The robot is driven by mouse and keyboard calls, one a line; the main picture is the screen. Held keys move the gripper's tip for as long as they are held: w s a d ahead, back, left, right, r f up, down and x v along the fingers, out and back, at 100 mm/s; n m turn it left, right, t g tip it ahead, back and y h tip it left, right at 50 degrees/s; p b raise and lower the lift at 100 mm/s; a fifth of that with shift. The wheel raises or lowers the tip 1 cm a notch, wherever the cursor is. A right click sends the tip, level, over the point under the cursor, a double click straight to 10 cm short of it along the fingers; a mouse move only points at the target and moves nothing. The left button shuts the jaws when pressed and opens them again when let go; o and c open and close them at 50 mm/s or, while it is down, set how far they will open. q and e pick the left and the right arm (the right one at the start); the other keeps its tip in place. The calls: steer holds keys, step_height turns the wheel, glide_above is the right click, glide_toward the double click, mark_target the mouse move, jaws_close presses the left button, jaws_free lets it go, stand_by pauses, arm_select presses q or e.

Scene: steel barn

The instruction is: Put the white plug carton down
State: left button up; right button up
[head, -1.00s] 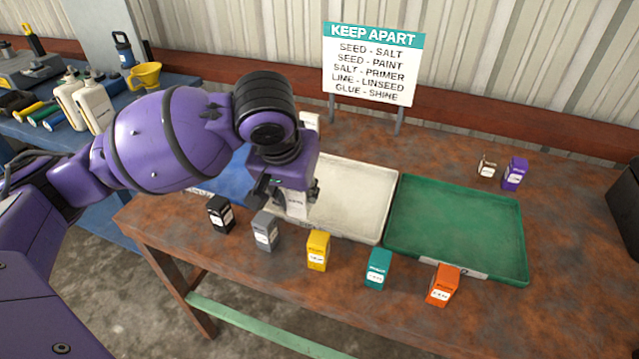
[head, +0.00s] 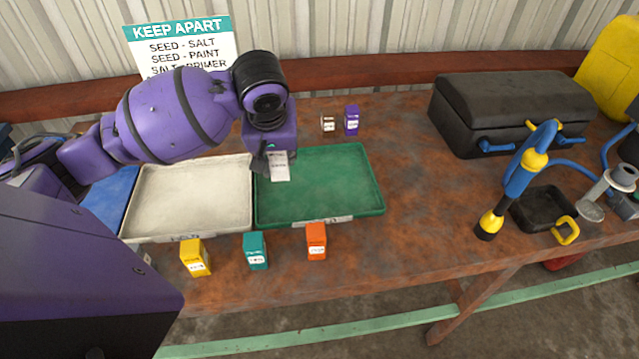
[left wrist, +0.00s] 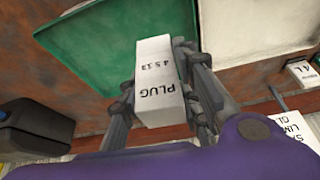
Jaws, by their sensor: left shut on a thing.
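The white plug carton (head: 280,168) is in my left gripper (head: 269,157), over the rear left part of the green tray (head: 325,175). In the left wrist view the carton (left wrist: 160,82) shows its PLUG label, with the fingers of my left gripper (left wrist: 165,75) closed on both sides of it. The green tray (left wrist: 100,45) lies behind it there. The gap between carton and tray is hard to judge. My right gripper is not in view.
A cream tray (head: 190,197) adjoins the green tray on the left, with a blue one (head: 108,198) beyond. Yellow (head: 195,257), teal (head: 255,250) and orange (head: 316,241) cartons line the front. A purple carton (head: 352,120) and small white-brown one (head: 328,123) stand behind. Both trays look empty.

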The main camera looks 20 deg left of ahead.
arm_select(q)
steer(key=shift+n, duration=0.5)
steer(key=w+a+f, duration=0.2)
steer(key=w+f, duration=0.1)
steer(key=w, duration=0.1)
steer(key=w+a+f, duration=0.3)
steer(key=w, duration=0.1)
steer(key=w+a+f, duration=0.2)
steer(key=w+f, duration=0.2)
steer(key=shift+a, duration=0.25)
step_height(320, 180, down, 3)
steer(key=shift+w+f, duration=0.1)
steer(key=shift+y, duration=0.3)
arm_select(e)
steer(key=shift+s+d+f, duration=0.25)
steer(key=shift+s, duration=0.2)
arm_select(q)
steer(key=shift+f, duration=0.15)
steer(key=o, duration=1.2)
steer(key=shift+c, duration=0.2)
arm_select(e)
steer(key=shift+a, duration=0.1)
